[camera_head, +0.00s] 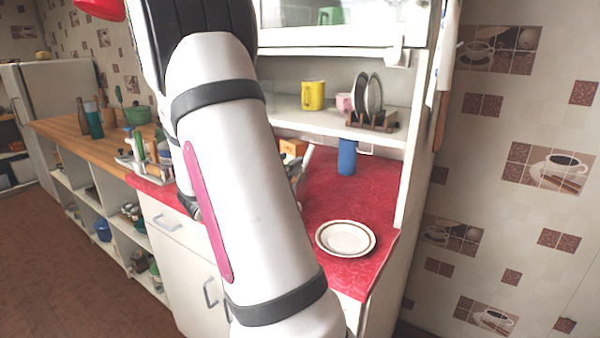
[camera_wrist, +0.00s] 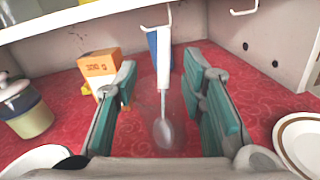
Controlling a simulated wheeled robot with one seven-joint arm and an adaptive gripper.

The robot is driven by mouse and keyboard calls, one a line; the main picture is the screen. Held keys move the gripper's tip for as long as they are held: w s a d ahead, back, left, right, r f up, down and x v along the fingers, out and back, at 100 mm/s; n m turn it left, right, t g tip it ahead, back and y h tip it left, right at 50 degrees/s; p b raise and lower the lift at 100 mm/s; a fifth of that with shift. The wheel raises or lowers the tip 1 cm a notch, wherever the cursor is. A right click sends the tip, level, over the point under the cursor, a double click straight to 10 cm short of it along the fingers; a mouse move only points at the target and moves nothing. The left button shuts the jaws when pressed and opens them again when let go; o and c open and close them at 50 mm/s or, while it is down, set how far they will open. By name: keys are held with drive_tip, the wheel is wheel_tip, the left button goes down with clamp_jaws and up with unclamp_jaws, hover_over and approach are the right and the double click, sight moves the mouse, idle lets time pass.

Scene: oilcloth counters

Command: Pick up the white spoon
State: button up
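The white spoon (camera_wrist: 163,70) is in the middle of the wrist view. Its white handle points up to a hook under the shelf and its grey, shiny bowl points down; it seems to hang there. My gripper (camera_wrist: 168,88) is open, with one teal-padded finger on each side of the spoon. Gaps show between the spoon and both fingers. In the head view my arm hides most of the gripper, and I cannot make out the spoon clearly.
A blue cup (camera_head: 347,157) stands behind the spoon on the red counter (camera_head: 350,198). An orange box (camera_wrist: 98,68) and a jar (camera_wrist: 25,108) are at left in the wrist view. A plate (camera_head: 346,238) lies at right. The shelf (camera_wrist: 90,17) edge is above.

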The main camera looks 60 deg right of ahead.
sight(306, 156)
drive_tip(key=shift+x, duration=3.5)
drive_tip(key=shift+s+f, duration=0.15)
drive_tip(key=shift+s, duration=0.05)
clamp_jaws()
